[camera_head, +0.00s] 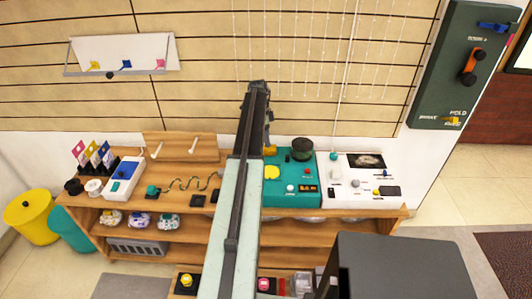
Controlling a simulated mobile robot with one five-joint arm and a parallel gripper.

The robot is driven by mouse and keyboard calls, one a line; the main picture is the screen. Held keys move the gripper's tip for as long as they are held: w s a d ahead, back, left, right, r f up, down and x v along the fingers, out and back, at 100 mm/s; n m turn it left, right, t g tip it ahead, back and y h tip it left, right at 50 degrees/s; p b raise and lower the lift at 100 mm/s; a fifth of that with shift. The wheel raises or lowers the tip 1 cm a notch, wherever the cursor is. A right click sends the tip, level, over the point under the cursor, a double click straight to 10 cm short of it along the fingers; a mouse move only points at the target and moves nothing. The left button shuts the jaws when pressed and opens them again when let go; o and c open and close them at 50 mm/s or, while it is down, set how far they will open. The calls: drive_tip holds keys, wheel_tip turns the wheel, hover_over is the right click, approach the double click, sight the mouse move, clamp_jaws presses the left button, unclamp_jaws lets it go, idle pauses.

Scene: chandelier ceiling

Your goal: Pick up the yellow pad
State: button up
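A flat, rounded yellow pad (271,172) lies on the top face of a teal machine (279,199), just right of my arm. A small yellow piece (270,151) also shows behind it, next to my arm. My arm reaches forward over the wooden bench, and my gripper (258,88) is at its far end, apart from the pad and in front of the panelled wall. The fingers are too small and dark to tell whether they are open or shut. My arm hides the left edge of the teal machine.
A white machine (362,188) stands right of the teal one. A blue-and-white box (122,178), a coiled wire and dark blocks are left of my arm. The wooden shelf (200,228) below holds small items. A yellow bin (31,216) stands at left. Floor is open at right.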

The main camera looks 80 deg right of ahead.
drive_tip(key=f+b, duration=0.4)
drive_tip(key=f, duration=0.1)
drive_tip(key=s+f+b, duration=0.1)
drive_tip(key=f+b, duration=0.1)
drive_tip(key=shift+f, duration=0.15)
drive_tip(key=shift+r, duration=0.2)
drive_tip(key=c, duration=1.4)
drive_tip(key=shift+r+p, duration=0.5)
wheel_tip(320, 180, up, 3)
drive_tip(key=p, duration=0.3)
drive_tip(key=s+a, duration=0.2)
drive_tip(key=a, duration=0.3)
drive_tip(key=s+a, duration=0.2)
drive_tip(key=a, duration=0.3)
drive_tip(key=s+a+r+p, duration=0.1)
drive_tip(key=s+a, duration=0.1)
drive_tip(key=a, duration=0.2)
drive_tip(key=shift+s+a, duration=0.2)
drive_tip(key=shift+a, duration=0.2)
